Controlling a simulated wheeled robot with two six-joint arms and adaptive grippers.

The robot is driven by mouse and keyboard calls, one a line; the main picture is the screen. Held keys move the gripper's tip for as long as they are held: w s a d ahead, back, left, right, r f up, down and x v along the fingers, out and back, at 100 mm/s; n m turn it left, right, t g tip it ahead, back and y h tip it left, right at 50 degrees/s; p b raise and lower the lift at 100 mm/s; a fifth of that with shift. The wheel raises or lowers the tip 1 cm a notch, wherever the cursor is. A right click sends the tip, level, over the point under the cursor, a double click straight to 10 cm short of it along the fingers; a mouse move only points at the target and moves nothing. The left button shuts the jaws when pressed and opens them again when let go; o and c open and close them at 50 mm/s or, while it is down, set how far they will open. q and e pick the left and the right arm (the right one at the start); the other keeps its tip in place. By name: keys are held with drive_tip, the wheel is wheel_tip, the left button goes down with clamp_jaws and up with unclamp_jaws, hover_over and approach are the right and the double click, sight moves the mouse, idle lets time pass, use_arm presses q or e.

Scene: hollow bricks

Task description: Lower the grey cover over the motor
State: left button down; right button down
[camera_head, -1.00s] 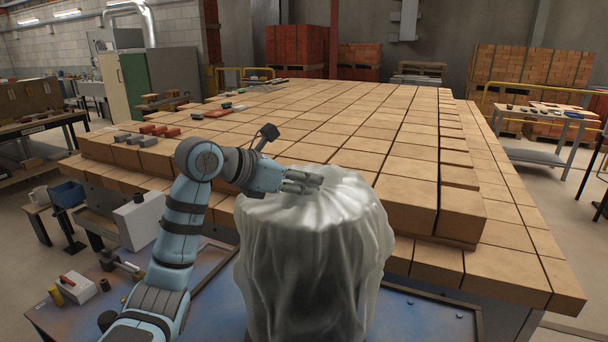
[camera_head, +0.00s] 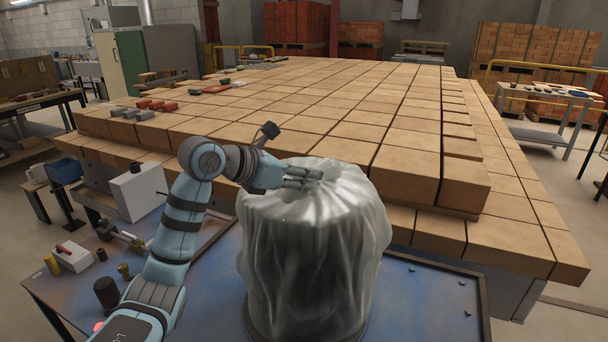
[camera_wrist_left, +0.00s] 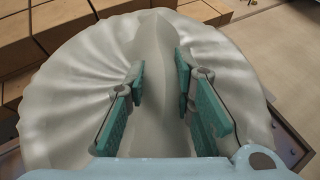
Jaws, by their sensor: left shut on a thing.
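The grey cover (camera_head: 315,245) is a pale, wrinkled, drum-shaped sheet standing or hanging upright over the blue bench top (camera_head: 425,300). My left gripper (camera_head: 312,176) reaches in from the left at its top and is shut on the cover. In the left wrist view, the teal finger pads (camera_wrist_left: 160,82) pinch a raised fold of the cover (camera_wrist_left: 70,95). The motor is hidden; I cannot tell how far the cover encloses it. A dark curved rim (camera_head: 362,328) shows at the cover's lower edge. My right gripper is out of view.
Large tan bricks (camera_head: 400,140) in stepped layers fill the space just behind the cover. A white box (camera_head: 138,190), a dark cylinder (camera_head: 107,294) and small parts stand on the left. The blue bench top is mostly clear right of the cover.

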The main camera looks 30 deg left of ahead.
use_arm(q)
drive_tip(key=c, duration=1.3)
unclamp_jaws()
drive_tip(key=shift+s, duration=0.1)
drive_tip(key=v, duration=1.1)
drive_tip(key=shift+a, duration=0.2)
drive_tip(key=shift+s+a+r, duration=0.1)
drive_tip(key=shift+s+r, duration=0.15)
drive_tip(key=shift+s, duration=0.2)
drive_tip(key=shift+w, duration=0.15)
